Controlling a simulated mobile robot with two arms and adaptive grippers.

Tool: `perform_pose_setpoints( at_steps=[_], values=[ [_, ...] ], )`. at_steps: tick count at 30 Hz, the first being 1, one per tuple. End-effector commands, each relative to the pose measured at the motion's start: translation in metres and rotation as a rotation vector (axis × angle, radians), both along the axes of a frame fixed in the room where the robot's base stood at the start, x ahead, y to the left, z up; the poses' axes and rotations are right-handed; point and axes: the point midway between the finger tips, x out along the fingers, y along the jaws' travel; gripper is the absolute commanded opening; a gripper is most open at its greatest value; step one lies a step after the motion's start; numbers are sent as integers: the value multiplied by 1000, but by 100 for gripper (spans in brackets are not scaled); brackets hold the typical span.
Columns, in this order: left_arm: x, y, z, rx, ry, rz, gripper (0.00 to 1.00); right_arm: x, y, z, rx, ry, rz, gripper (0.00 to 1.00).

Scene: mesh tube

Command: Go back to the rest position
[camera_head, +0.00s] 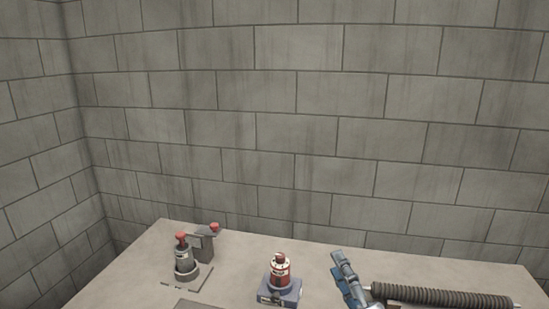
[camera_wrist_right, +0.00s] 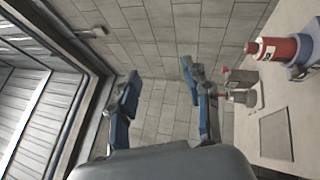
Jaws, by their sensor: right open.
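My right gripper (camera_head: 347,276) shows at the bottom of the head view, right of the middle, as blue and grey finger parts over the table. In the right wrist view its two blue fingers (camera_wrist_right: 160,100) are spread wide with nothing between them. A dark ribbed tube (camera_head: 440,296) lies along the right part of the table, just right of the gripper in the head view. A red cylinder (camera_head: 281,268) stands upright in a blue base (camera_head: 280,291) left of the gripper; it also shows in the right wrist view (camera_wrist_right: 275,48). My left gripper is not in view.
The grey table (camera_head: 235,262) stands before block walls. At its left are a grey device with a red top (camera_head: 185,256) and a dark block with a red knob (camera_head: 205,243). A flat grey plate (camera_wrist_right: 276,135) lies on the table. A dark-framed opening (camera_wrist_right: 45,90) shows at left.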

Motion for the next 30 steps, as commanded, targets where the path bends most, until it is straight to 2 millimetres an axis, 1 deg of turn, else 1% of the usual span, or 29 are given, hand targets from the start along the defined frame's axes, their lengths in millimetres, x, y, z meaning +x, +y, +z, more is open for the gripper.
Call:
perform_pose_setpoints(
  at_steps=[1,2,3,5,6,8,9,11,12,14,15,17,18,23,24,29,30],
  values=[
    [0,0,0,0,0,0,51,-5,-18,-27,152,142,-57,48],
    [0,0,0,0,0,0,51,-8,-29,-43,241,226,-94,48],
    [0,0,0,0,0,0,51,-15,-42,-67,358,336,-146,48],
    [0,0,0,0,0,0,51,-32,-59,-103,530,496,-230,48],
    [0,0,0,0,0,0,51,-46,-68,-128,642,602,-290,48],
    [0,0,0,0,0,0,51,-72,-77,-162,795,751,-385,48],
    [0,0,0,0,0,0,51,-91,-82,-183,883,838,-448,48],
    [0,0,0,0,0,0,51,-118,-85,-208,996,950,-535,48],
    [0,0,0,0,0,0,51,-135,-86,-221,1060,1016,-589,48],
    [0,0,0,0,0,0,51,-160,-86,-238,1141,1102,-666,48],
    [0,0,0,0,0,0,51,-176,-86,-246,1187,1152,-714,48],
    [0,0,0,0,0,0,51,-199,-84,-258,1251,1222,-786,48],
    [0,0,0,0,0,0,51,-214,-83,-264,1288,1264,-832,48],
    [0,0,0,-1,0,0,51,-273,-76,-280,1412,1421,-1020,48],
    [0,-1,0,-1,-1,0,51,-273,-75,-290,1417,1432,-1037,48],
    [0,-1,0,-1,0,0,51,-261,-74,-334,1402,1439,-1044,48],
    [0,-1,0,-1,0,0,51,-260,-74,-346,1400,1443,-1048,48]
  ],
)
